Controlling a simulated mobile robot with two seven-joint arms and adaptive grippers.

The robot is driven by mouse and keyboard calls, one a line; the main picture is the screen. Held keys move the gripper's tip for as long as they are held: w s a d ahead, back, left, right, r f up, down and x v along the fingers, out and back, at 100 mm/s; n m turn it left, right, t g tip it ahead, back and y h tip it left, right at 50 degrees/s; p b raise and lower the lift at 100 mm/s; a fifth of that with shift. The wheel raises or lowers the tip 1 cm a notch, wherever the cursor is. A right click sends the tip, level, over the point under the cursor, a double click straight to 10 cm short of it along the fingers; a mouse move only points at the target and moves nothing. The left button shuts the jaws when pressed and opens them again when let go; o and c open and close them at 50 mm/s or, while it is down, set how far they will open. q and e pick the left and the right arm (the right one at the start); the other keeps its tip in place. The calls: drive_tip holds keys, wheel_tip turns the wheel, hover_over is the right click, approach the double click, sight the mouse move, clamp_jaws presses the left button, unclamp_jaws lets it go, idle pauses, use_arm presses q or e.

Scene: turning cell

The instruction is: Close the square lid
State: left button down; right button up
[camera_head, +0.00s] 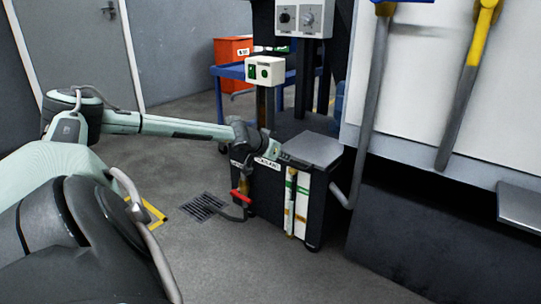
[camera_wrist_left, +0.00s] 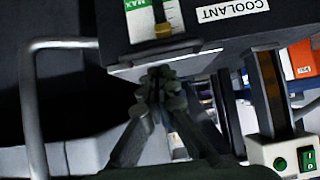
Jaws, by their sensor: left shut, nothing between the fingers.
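The square lid (camera_head: 313,149) is a grey plate on top of the dark coolant tank (camera_head: 272,192). It looks about level with the tank top; a small gap cannot be ruled out. My left gripper (camera_head: 277,155) is at the lid's left edge, by the white label, shut and empty. In the left wrist view the shut fingertips (camera_wrist_left: 163,78) overlap the pale lid surface (camera_wrist_left: 128,72) close to its edge. Whether they touch it, I cannot tell. The tank front with the COOLANT label (camera_wrist_left: 234,10) shows above. My right gripper is not in view.
A button box (camera_head: 264,70) on a post stands behind the tank. A blue cart (camera_head: 230,73) and red bin (camera_head: 232,48) are farther back. A floor drain (camera_head: 203,207) lies left.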

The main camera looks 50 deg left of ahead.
use_arm(q)
drive_tip(key=s+d+f+b, duration=0.2)
drive_tip(key=s+f+b, duration=0.1)
drive_tip(key=s, duration=0.3)
drive_tip(key=shift+s+f, duration=0.4)
drive_tip(key=shift+f, duration=0.4)
